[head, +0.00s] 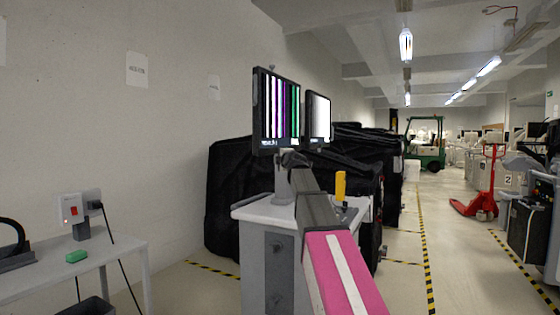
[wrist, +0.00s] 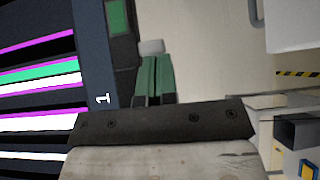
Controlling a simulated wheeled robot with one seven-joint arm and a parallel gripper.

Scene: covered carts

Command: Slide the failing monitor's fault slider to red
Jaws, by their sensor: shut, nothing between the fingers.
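The failing monitor (head: 276,108) stands on a post above a pale cart, its screen filled with vertical coloured stripes. In the wrist view, its striped screen (wrist: 40,75) fills the left side, with a white "1" on its dark frame. A dark strip with a green patch (wrist: 118,18) runs along that frame, likely the fault slider's track; no red part shows. A pale block (wrist: 152,46) sits at my fingertips; I cannot tell whether it is the slider's knob or whether they touch. My gripper (wrist: 153,61) is shut with nothing between its green fingers, beside the frame. It is small in the head view (head: 291,158).
A second monitor (head: 318,118) with a mostly white screen stands right behind the striped one. The cart top (head: 262,212) lies below my arm. Black covered carts crowd behind. A side table (head: 125,256) stands left; the marked aisle right is clear nearby.

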